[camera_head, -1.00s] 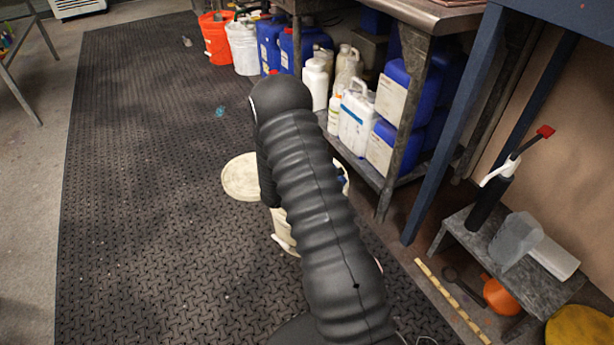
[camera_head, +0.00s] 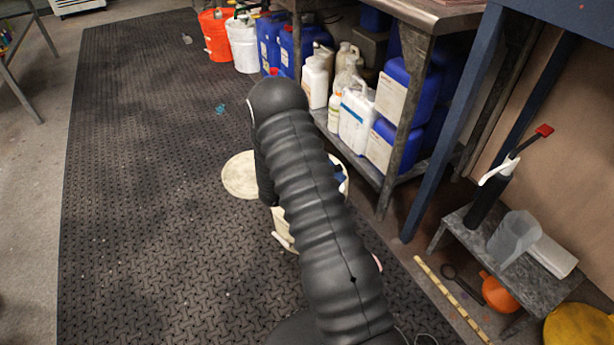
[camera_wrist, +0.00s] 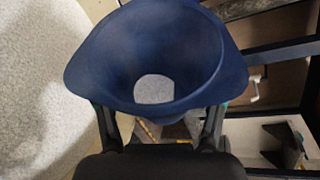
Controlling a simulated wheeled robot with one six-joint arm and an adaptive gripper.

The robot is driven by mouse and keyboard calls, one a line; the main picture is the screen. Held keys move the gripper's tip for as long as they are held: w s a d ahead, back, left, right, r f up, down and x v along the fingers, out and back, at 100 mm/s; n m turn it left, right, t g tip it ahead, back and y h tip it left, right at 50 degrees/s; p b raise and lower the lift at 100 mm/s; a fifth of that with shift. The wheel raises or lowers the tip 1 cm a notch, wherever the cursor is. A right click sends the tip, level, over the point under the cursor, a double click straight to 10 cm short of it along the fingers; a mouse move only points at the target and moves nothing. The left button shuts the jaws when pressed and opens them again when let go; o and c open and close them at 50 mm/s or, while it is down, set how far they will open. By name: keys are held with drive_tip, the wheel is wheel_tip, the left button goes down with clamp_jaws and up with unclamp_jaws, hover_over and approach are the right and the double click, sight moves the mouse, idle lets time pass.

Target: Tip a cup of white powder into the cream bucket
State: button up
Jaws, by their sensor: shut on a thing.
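A dark blue cup (camera_wrist: 115,50) fills the middle of the wrist view, its wide mouth facing the camera. A pale grey-white patch, possibly powder, shows deep inside it. My gripper (camera_wrist: 160,124) is shut on the cup, with a finger on each side. In the head view, the cream bucket (camera_head: 282,228) stands on the mat, mostly hidden behind my arm. A bit of blue (camera_head: 339,174) shows at its top, probably the cup. A pale, speckled surface (camera_wrist: 40,80) fills the left of the wrist view; I cannot tell whether it is powder.
A round cream lid (camera_head: 239,177) lies beside the bucket. Jugs and blue containers (camera_head: 400,95) line the metal bench at right. A low stool (camera_head: 535,285) holds a clear jug (camera_head: 513,237). Orange (camera_head: 215,38) and white (camera_head: 243,45) buckets stand farther back.

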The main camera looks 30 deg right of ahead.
drive_tip(key=shift+f+n, duration=0.1)
drive_tip(key=shift+n, duration=0.2)
drive_tip(key=shift+w+a+f+n+h, duration=0.15)
drive_tip(key=shift+w+a+n+h, duration=0.1)
drive_tip(key=shift+w+n, duration=0.15)
drive_tip(key=shift+w+a+f+n+h, duration=0.15)
drive_tip(key=shift+w+a+n+h, duration=0.15)
drive_tip(key=shift+w, duration=0.2)
idle(0.5)
drive_tip(key=shift+w+a+r+n+g+h+p, duration=0.15)
drive_tip(key=shift+w+r+n+g+h, duration=0.2)
drive_tip(key=shift+n, duration=0.35)
drive_tip(key=shift+w+a+r+n+g+h+p, duration=0.15)
drive_tip(key=shift+r+n+h, duration=0.25)
drive_tip(key=shift+n, duration=0.3)
idle(0.7)
drive_tip(key=shift+w+r+n+h, duration=0.35)
drive_tip(key=shift+r+n, duration=0.15)
drive_tip(key=shift+n, duration=0.5)
idle(0.4)
drive_tip(key=shift+w+a+r+n+t+h, duration=0.2)
drive_tip(key=shift+w+n+h, duration=0.1)
drive_tip(key=shift+n, duration=0.4)
drive_tip(key=shift+w+a+r+n+t+h, duration=0.1)
drive_tip(key=shift+w+a+r+n+h, duration=0.15)
drive_tip(key=shift+n, duration=0.45)
idle(0.7)
drive_tip(key=shift+d, duration=0.1)
